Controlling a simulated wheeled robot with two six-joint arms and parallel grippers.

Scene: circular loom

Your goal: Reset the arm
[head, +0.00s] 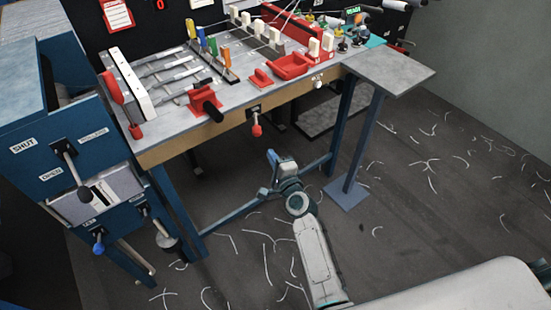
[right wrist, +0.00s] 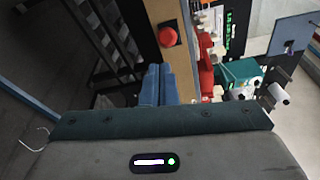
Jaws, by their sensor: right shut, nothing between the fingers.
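My right arm reaches up from the bottom of the head view over the floor. Its gripper (head: 272,156) is in front of the workbench (head: 190,137), below its front edge and apart from it. In the right wrist view the blue fingers (right wrist: 158,84) are together, with nothing between them. My left arm and gripper are not in view.
The bench carries red fixtures (head: 292,66), a black knob (head: 212,107) and a hanging red-tipped lever (head: 257,130). A blue cabinet (head: 75,140) with levers stands at left. A grey side shelf (head: 392,72) is at right. The floor has scattered pale threads; its right side is open.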

